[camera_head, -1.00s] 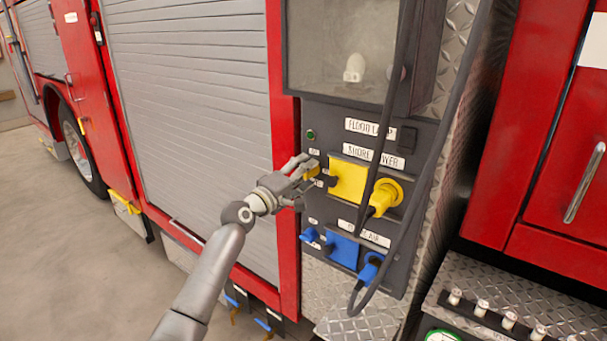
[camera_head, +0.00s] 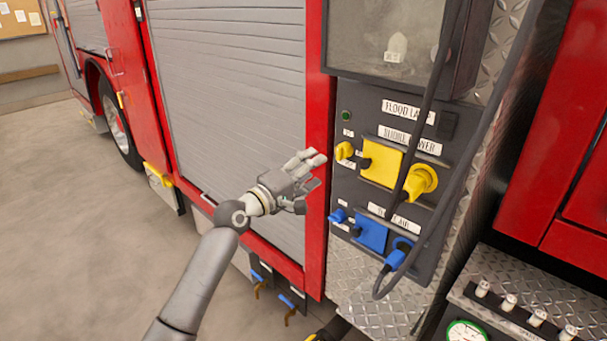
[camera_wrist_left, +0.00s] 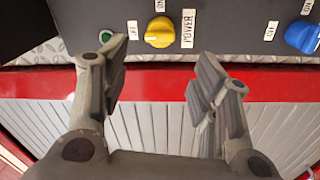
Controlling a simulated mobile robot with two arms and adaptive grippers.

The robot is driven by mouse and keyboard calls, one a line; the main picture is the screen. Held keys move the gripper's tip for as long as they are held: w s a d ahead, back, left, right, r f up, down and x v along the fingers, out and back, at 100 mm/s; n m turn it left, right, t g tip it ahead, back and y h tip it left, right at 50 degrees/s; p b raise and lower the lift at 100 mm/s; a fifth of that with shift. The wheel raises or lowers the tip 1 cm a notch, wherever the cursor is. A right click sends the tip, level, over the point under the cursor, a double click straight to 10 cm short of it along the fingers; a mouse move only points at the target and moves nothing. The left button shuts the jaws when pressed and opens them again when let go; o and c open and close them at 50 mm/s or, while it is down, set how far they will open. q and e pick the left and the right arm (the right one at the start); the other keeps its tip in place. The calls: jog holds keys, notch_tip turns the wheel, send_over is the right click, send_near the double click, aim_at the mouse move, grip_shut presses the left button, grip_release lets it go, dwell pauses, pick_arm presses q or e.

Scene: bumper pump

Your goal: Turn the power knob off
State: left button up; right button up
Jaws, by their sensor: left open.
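The yellow power knob (camera_head: 344,150) is on the dark control panel (camera_head: 345,190), left of the yellow socket. In the left wrist view the knob (camera_wrist_left: 160,33) is beyond my fingertips, between small white labels, one reading POWER. Its grip part looks elongated, lying roughly sideways in that view; the exact setting is hard to read. My left gripper (camera_head: 314,168) is open and empty, just left of and below the knob and apart from it. In the left wrist view both fingers of the gripper (camera_wrist_left: 160,80) are spread, with nothing between them. My right gripper is not in view.
A blue knob (camera_head: 338,215) sits below the power knob, beside a blue socket (camera_head: 370,233). A yellow plug (camera_head: 420,181) and hanging dark cables (camera_head: 432,100) are to the right. A small green light (camera_head: 346,116) is above. The grey shutter (camera_head: 230,100) is behind my left arm.

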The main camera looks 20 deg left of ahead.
pick_arm(q)
jog(key=shift+v, duration=1.15)
jog(key=shift+f, duration=0.1)
notch_tip(320, 180, down, 29)
jog(key=s+a+m+g+y+b, duration=0.1)
jog(key=s+a+g+y, duration=0.1)
jog(key=g+y, duration=0.2)
jog(key=s+f+m+g, duration=0.1)
jog(key=s+f+g, duration=0.1)
jog(key=s+f, duration=0.35)
jog(key=s+f+m+g+y, duration=0.1)
jog(key=s+f, duration=0.2)
jog(key=f, duration=0.6)
jog(key=s+f+m+g, duration=0.15)
jog(key=s+f, duration=0.25)
jog(key=f, duration=0.4)
jog(key=s+d+f+m+g+y+b, duration=0.1)
jog(key=s+f+m+g, duration=0.1)
jog(key=s+f, duration=0.7)
jog(key=s+d+f+m+g+b, duration=0.1)
jog(key=s+d+f+m+g, duration=0.1)
jog(key=s+f, duration=0.7)
jog(key=s+d+f+m+g, duration=0.1)
jog(key=s+f+m+g, duration=0.1)
jog(key=s, duration=1.1)
jog(key=s+d+f+m+g, duration=0.2)
jog(key=s+f+m, duration=0.1)
jog(key=s, duration=1)
jog(key=shift+f, duration=0.35)
